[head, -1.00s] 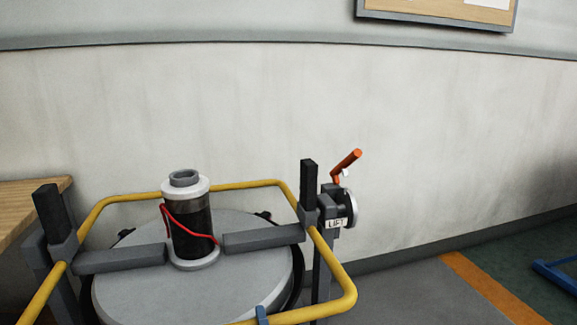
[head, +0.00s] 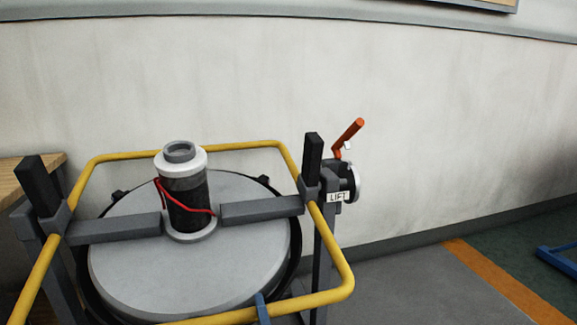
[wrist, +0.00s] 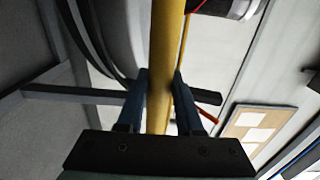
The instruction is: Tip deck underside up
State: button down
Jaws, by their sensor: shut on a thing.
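The deck (head: 130,262) is a round grey disc with its flat top facing up in the head view. A dark cylinder with white collars (head: 187,198) and a red cable stands at its middle. Grey crossbars join it to two side posts. A yellow tube frame (head: 345,265) surrounds the deck. In the wrist view my gripper (wrist: 160,78) is shut on a yellow bar (wrist: 167,30), with one blue finger on each side. A small blue piece (head: 262,307) shows at the front rail; I cannot tell whether it is my fingertip.
An orange crank handle (head: 348,138) and a LIFT label (head: 338,197) sit on the right post. A wooden bench (head: 30,178) stands at the left. A pale wall (head: 440,120) rises behind.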

notch_tip(320, 180, down, 7)
jog(key=w+b, duration=0.2)
jog(key=b, duration=0.5)
jog(key=shift+w+a+f, duration=0.15)
jog(key=shift+w+a, duration=0.2)
jog(key=shift+a, duration=0.05)
